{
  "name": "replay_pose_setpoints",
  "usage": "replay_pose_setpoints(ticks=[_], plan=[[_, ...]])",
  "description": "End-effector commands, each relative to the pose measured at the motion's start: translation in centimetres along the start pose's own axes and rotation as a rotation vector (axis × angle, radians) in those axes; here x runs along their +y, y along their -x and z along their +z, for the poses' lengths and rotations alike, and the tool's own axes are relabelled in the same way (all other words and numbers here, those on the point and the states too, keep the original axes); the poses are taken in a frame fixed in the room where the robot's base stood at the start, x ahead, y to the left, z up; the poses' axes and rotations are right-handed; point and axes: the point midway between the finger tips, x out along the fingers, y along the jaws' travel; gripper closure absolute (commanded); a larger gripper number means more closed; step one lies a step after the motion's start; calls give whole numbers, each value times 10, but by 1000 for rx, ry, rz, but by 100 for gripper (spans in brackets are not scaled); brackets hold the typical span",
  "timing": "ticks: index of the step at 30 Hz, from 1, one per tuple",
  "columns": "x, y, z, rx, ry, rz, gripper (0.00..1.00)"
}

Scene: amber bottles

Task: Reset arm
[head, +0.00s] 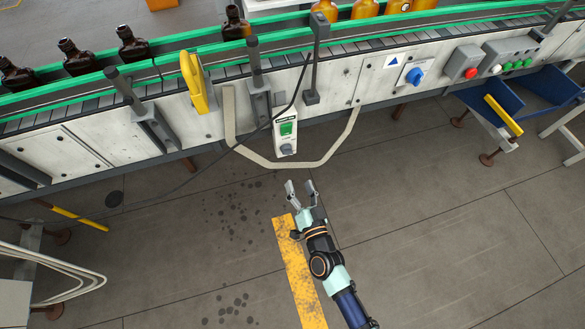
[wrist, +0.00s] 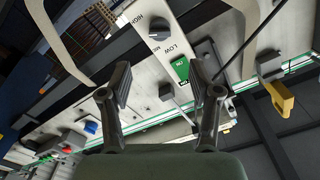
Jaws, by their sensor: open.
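My gripper (head: 300,189) is open and empty in the head view. It hangs in free air above the grey floor, in front of the conveyor's white side panel. In the wrist view my gripper (wrist: 161,88) shows both dark fingers spread apart with nothing between them. Beyond the fingers is a white control box (wrist: 177,45) with a dark knob and a green switch. The same control box (head: 285,146) hangs on the conveyor side in the head view, above and left of the fingertips.
Brown bottles (head: 133,45) and amber bottles (head: 365,9) stand on the conveyor (head: 330,48) between green rails. A yellow handle (head: 193,82), a hanging beige strap (head: 297,163) and a dark cable (head: 215,165) are at its front. Blue bins (head: 548,88) stand right.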

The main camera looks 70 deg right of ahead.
Motion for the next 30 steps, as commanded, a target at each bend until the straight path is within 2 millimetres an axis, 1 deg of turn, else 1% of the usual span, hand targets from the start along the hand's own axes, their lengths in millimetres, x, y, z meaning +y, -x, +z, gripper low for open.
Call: replay_pose_setpoints(ticks=[11, 13, 14, 17, 18, 20, 21, 23, 24, 26, 27, 29, 30], plan=[[0, 0, 0, -1, 0, -1, 37], [-14, -4, -2, -16, 5, -30, 37], [-26, -6, -3, -29, 11, -55, 37], [-91, -14, -7, -108, 50, -189, 37], [-126, -14, -8, -152, 78, -261, 37], [-182, -8, -11, -224, 133, -372, 37], [-219, -1, -13, -273, 175, -444, 37], [-271, 17, -17, -344, 250, -543, 37], [-302, 31, -22, -388, 303, -600, 37], [-343, 57, -30, -450, 387, -671, 37], [-366, 75, -37, -485, 442, -708, 37], [-392, 102, -49, -533, 519, -745, 37], [-404, 119, -58, -560, 564, -760, 37]])
